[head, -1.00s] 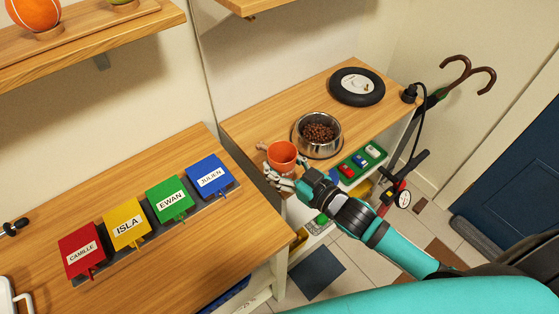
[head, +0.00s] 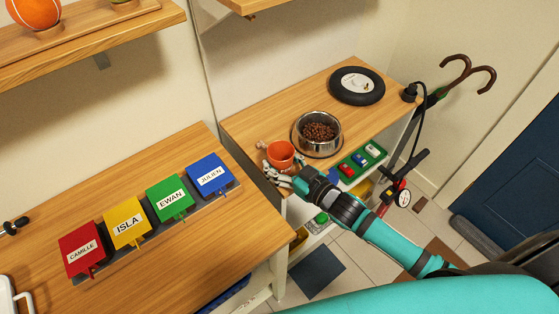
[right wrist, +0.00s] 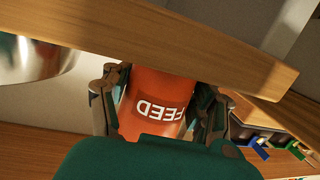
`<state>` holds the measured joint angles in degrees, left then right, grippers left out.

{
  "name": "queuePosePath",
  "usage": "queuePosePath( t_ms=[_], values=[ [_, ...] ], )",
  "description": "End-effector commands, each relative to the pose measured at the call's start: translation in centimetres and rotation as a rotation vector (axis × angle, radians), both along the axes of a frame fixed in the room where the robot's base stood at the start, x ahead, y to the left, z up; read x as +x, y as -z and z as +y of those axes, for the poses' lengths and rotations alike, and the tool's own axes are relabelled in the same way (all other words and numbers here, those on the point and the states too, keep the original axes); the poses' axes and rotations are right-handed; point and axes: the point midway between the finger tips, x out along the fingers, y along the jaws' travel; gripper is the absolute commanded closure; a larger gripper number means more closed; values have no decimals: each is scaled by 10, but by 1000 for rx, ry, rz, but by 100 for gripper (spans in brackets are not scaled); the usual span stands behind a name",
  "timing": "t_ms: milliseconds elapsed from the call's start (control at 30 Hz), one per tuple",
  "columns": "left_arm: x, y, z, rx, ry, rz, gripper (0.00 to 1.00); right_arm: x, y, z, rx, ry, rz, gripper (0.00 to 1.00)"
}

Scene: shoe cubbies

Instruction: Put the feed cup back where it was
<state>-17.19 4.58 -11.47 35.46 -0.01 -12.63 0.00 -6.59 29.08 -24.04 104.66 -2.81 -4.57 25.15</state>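The orange feed cup (head: 280,155) is at the left front corner of the farther wooden bench, left of the metal bowl. It looks upright, with its open top showing. In the right wrist view the cup (right wrist: 158,100) appears upside down with its FEED label, between the two fingers. My right gripper (head: 277,174) is shut on the cup, with a finger against each side. The bench edge hides the cup's base in the wrist view, so I cannot tell whether it touches the bench top. My left gripper is not in view.
The metal bowl (head: 339,134) of brown kibble stands just right of the cup. A black wheel (head: 376,87) lies farther back. A green tray (head: 347,171) of toy cars is below the bench top. The nearer bench (head: 150,262) holds coloured name blocks.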

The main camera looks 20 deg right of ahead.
Motion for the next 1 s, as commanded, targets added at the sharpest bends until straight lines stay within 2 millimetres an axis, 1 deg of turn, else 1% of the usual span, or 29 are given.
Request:
queuePosePath(
  t_ms=[33, 167, 200, 533, 667, 900, 1000],
  values=[
    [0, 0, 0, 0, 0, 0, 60, 0, 0, 0, 0, 0, 0, 35],
    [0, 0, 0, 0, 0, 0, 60, 0, 0, 0, 0, 0, 0, 18],
    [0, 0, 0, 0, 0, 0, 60, 0, 0, 0, 0, 0, 0, 16],
    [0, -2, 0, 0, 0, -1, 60, -2, -4, -1, 0, 0, 1, 16],
    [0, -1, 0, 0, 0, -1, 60, -19, -4, -9, -1, -1, 4, 16],
    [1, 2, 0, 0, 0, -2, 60, -66, -11, -32, -1, 0, 5, 16],
    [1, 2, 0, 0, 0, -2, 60, -83, -15, -40, -1, -1, 4, 16]
  ],
)
